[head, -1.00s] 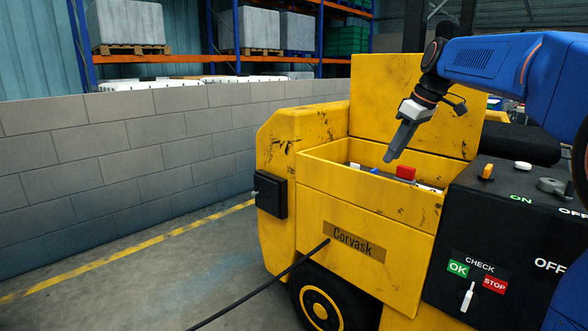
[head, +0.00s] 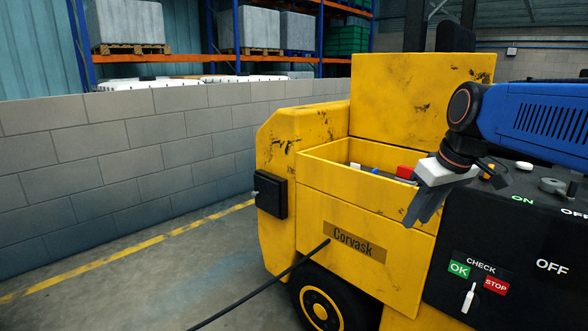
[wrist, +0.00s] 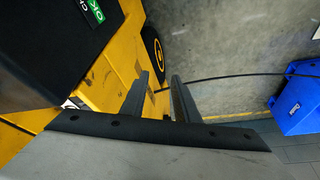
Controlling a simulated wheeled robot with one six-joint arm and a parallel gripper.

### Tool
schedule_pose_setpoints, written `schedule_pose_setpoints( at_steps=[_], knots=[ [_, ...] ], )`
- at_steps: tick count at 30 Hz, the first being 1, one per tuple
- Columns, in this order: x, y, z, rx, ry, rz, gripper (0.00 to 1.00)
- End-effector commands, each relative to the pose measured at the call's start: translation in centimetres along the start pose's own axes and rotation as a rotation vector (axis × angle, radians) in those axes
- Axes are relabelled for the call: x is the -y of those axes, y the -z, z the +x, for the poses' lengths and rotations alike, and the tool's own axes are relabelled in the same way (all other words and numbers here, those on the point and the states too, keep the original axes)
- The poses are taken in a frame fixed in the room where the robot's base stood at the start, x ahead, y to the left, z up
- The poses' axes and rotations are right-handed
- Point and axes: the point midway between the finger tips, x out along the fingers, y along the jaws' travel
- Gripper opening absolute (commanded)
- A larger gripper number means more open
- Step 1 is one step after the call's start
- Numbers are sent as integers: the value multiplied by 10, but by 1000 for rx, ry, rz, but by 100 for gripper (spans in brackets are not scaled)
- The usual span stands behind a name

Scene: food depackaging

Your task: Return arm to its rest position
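My gripper (head: 420,214) hangs at the end of my blue arm, in front of the yellow machine's (head: 300,190) open compartment and beside the black control panel (head: 470,250). Its fingers point down and slightly left. In the wrist view, the two dark fingers of my gripper (wrist: 160,80) stand apart with nothing between them, so it is open and empty. Floor, a black cable and the machine's side show beyond them.
A black cable (head: 260,289) runs from the machine across the floor. A grey block wall (head: 120,150) stands at left. A blue box (wrist: 298,100) sits on the floor at right in the wrist view.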

Motion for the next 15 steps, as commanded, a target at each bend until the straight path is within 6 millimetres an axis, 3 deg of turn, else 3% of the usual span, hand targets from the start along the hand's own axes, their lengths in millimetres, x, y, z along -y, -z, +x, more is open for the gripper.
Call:
schedule_pose_setpoints(
  at_steps=[3, 15],
  knots=[
    [14, -44, 11, -3, -28, 66, 28],
    [46, -179, 68, -34, -115, 279, 28]
  ],
)
